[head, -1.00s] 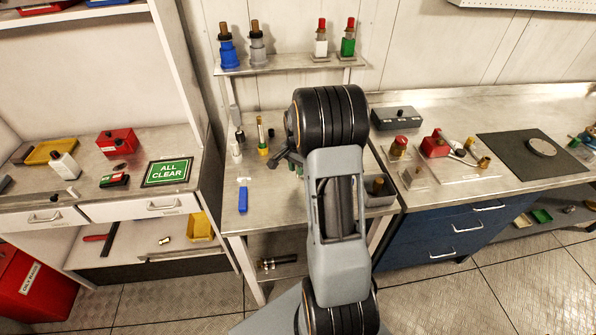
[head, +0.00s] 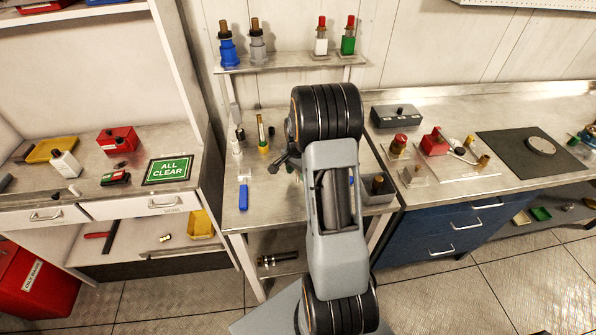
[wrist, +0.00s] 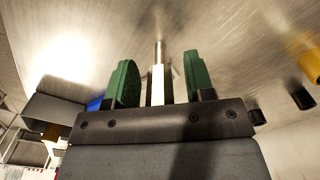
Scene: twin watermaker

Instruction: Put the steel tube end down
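In the wrist view a slim steel tube (wrist: 158,52), with a white lower part, shows upright between the two green fingers of my gripper (wrist: 158,84). A gap shows on either side of it, so the fingers look open around or in front of it. I cannot tell whether the tube touches the metal table. In the head view my arm hides the gripper and the tube.
The metal table (head: 262,222) holds a blue block (head: 243,197), a yellow-based brass post (head: 262,135) and a grey holder (head: 378,192) right of my arm. A shelf (head: 290,63) with several bottle-like parts stands behind.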

